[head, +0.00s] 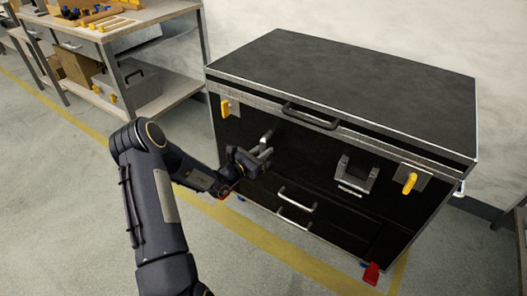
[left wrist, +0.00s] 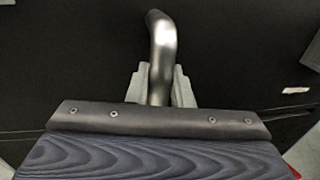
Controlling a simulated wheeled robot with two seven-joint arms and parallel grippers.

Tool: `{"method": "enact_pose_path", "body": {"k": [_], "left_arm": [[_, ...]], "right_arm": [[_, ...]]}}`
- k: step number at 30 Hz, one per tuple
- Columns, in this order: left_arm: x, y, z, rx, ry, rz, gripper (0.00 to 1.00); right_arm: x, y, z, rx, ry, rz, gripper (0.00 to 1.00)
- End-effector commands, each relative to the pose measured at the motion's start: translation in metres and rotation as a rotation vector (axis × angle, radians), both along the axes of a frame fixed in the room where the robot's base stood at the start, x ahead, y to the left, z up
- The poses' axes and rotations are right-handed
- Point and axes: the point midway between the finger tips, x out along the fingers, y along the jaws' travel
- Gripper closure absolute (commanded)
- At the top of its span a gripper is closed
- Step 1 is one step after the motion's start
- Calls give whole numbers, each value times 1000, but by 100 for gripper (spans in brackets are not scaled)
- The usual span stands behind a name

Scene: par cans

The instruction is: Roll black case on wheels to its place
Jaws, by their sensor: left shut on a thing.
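The black case (head: 345,78) stands upright against the pale wall, with a dark top and metal edges. Yellow latches and several handles show on its front. A red piece (head: 371,273) shows at its front lower right corner, and a blue one at the lower left. My left gripper (head: 262,152) is at the left part of the case's front, shut on a metal handle (head: 267,137). In the left wrist view the bent silver handle (left wrist: 163,45) runs down between the fingers. The fingertips are partly hidden behind the gripper's body. My right gripper is not in view.
A workbench (head: 150,14) with tools on top and a grey box (head: 133,88) on its lower shelf stands to the left. Yellow floor lines (head: 290,257) run beside and under the case. The grey floor in front is clear. Another metal frame edge shows at far right.

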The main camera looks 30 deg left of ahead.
Motion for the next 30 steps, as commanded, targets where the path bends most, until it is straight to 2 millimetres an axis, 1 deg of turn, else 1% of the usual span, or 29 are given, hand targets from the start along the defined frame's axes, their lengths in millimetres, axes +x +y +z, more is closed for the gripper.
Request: {"method": "enact_pose_path", "body": {"k": [7, 8, 11, 12, 19, 22, 26, 30], "left_arm": [[-1, -1, -1, 0, 2, -2, 100], [-1, -1, -1, 0, 2, -2, 76], [-1, -1, -1, 0, 2, -2, 63], [-1, -1, -1, 0, 2, -1, 61], [0, 0, 0, 0, 1, -1, 61], [-5, 1, 0, 0, 1, 0, 61], [-23, 7, 1, 1, 3, 2, 61], [-47, 14, 1, 0, 3, 2, 61]], "right_arm": [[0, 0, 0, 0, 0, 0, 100], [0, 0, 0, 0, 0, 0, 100], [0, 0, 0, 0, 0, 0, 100], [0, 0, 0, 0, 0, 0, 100], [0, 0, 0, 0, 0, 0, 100], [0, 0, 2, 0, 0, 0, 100], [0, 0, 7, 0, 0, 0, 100], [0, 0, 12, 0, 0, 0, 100]]}}
